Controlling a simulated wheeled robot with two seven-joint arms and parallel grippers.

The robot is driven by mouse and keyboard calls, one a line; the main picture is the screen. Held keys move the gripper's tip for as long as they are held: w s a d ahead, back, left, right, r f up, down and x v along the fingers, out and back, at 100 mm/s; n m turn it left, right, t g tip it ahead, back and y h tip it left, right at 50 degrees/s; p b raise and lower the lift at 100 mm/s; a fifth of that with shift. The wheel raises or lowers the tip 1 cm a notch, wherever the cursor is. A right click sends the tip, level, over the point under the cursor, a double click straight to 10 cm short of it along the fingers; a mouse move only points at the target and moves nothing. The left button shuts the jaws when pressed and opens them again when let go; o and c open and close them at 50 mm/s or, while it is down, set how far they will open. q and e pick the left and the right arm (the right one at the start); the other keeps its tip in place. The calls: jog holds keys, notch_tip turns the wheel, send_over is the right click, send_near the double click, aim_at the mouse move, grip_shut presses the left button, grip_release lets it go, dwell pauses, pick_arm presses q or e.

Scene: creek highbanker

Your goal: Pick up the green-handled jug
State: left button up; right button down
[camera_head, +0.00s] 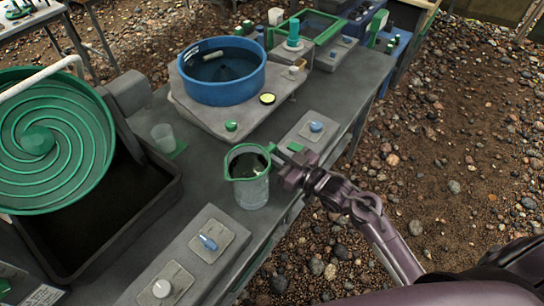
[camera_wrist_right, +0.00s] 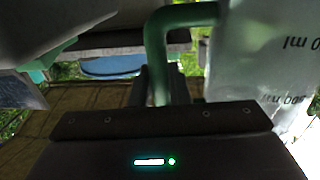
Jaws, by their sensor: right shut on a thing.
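The green-handled jug (camera_head: 252,192) is a clear beaker-like jug with a green rim, near the front edge of the grey bench in the head view. My right gripper (camera_head: 283,160) is at the jug's right side, shut on its green handle. In the right wrist view the green handle (camera_wrist_right: 172,20) runs down to the jaws, and the clear jug wall (camera_wrist_right: 262,60) with printed ml marks fills the right side. The jug looks upright. I cannot tell whether its base touches the bench. My left gripper is not in view.
A blue tub (camera_head: 221,88) stands on a grey block behind the jug. A small clear cup (camera_head: 164,138) and a green spiral wheel (camera_head: 45,135) over a dark tray are left. Control boxes with knobs (camera_head: 162,288) lie in front and to the right (camera_head: 316,127).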

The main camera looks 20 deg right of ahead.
notch_tip(320, 180, up, 19)
jog(key=shift+p, duration=0.45)
jog(key=shift+r, duration=0.1)
